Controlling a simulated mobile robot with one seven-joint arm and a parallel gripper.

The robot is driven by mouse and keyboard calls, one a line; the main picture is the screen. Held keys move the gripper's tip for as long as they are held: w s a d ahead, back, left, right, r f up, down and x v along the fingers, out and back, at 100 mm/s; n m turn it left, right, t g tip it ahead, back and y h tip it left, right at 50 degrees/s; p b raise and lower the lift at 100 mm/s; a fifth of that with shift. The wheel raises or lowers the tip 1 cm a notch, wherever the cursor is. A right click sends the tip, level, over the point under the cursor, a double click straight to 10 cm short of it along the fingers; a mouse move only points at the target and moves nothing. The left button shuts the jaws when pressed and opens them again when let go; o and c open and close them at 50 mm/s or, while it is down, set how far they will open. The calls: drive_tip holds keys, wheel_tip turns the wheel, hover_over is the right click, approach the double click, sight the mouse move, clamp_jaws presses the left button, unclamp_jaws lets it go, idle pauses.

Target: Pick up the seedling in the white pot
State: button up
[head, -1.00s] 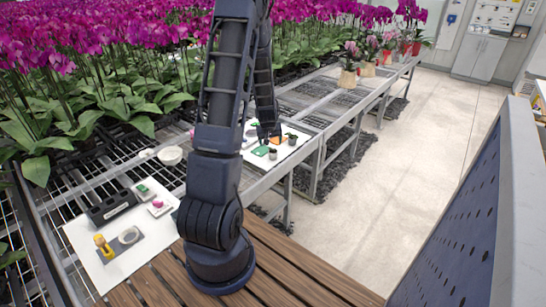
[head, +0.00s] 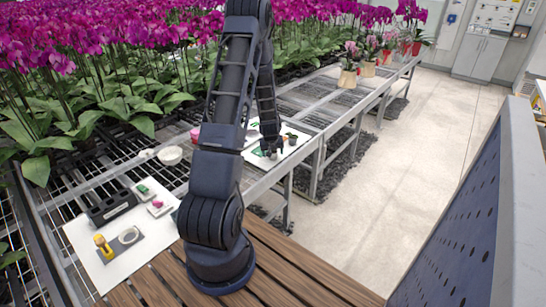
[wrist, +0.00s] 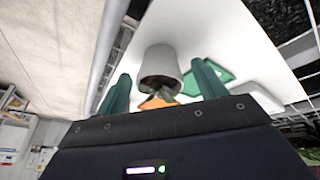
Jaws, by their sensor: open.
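The white pot (wrist: 160,62) shows pale grey in the wrist view, with its open end facing my camera and dark soil and green seedling leaves (wrist: 160,94) at its mouth. My gripper (wrist: 163,76) is open, with one green finger to each side of the pot. I cannot tell whether the pot is fully between the fingertips or a little beyond them; no contact shows. In the head view my gripper (head: 271,150) is low over the far white sheet (head: 292,150) and largely hides the pot.
A dark pot (head: 291,138) stands close to the right of my gripper. A green tray (wrist: 214,70) lies beside the pot, and an orange item (wrist: 157,103) shows below it. Nearer are a second white sheet (head: 85,238), a black caddy (head: 110,208) and a white bowl (head: 170,155).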

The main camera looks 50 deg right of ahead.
drive_tip(key=shift+d+f, duration=0.1)
drive_tip(key=shift+f, duration=0.1)
drive_tip(key=shift+c, duration=0.2)
drive_tip(key=c, duration=1)
